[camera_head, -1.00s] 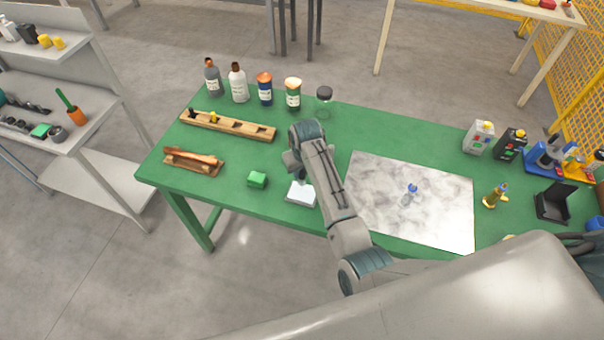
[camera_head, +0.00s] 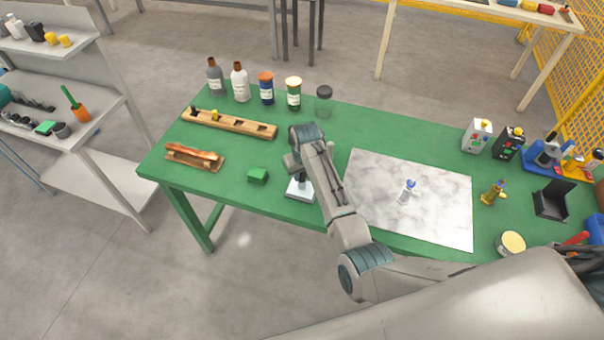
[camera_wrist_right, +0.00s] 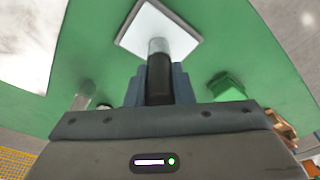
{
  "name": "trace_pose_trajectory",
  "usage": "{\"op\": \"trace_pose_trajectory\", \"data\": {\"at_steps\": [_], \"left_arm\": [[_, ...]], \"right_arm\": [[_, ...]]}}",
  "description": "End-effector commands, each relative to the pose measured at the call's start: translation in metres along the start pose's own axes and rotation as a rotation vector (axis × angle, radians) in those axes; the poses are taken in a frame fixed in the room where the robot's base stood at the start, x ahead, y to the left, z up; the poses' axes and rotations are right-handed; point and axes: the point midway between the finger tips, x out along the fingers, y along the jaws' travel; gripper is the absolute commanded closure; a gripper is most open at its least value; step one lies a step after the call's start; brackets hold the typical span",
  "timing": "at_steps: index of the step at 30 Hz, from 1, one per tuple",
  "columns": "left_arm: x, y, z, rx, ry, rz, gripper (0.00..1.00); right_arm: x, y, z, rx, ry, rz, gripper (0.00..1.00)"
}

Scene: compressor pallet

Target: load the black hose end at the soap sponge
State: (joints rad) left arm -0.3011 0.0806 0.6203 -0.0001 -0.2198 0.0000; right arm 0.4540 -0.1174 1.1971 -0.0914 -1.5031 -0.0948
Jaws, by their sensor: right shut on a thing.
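My right gripper (camera_head: 297,180) is at the front of the green table, right over a white square pad (camera_head: 301,195). In the right wrist view the gripper (camera_wrist_right: 158,85) is shut on the black hose end (camera_wrist_right: 158,76), a dark cylinder with a clear grey tip (camera_wrist_right: 158,46). The tip overlaps the near edge of the white pad (camera_wrist_right: 150,22); I cannot tell if they touch. This pad may be the soap sponge. A green block (camera_head: 258,176) lies left of it and also shows in the right wrist view (camera_wrist_right: 226,86). My left gripper is not in view.
A wooden holder (camera_head: 245,127) and a brown rack (camera_head: 190,158) stand at the left. Several bottles and jars (camera_head: 265,88) line the back edge. A marbled plate (camera_head: 440,220) with a blue-topped item (camera_head: 407,191) lies to the right of my arm.

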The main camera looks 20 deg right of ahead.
Motion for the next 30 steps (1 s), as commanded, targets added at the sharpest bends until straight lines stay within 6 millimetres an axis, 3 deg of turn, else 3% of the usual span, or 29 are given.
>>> {"op": "trace_pose_trajectory", "data": {"at_steps": [30], "left_arm": [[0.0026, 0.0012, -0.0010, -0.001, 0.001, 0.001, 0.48]], "right_arm": [[0.0055, 0.0002, 0.0009, 0.000, 0.000, 0.000, 1.00]]}}
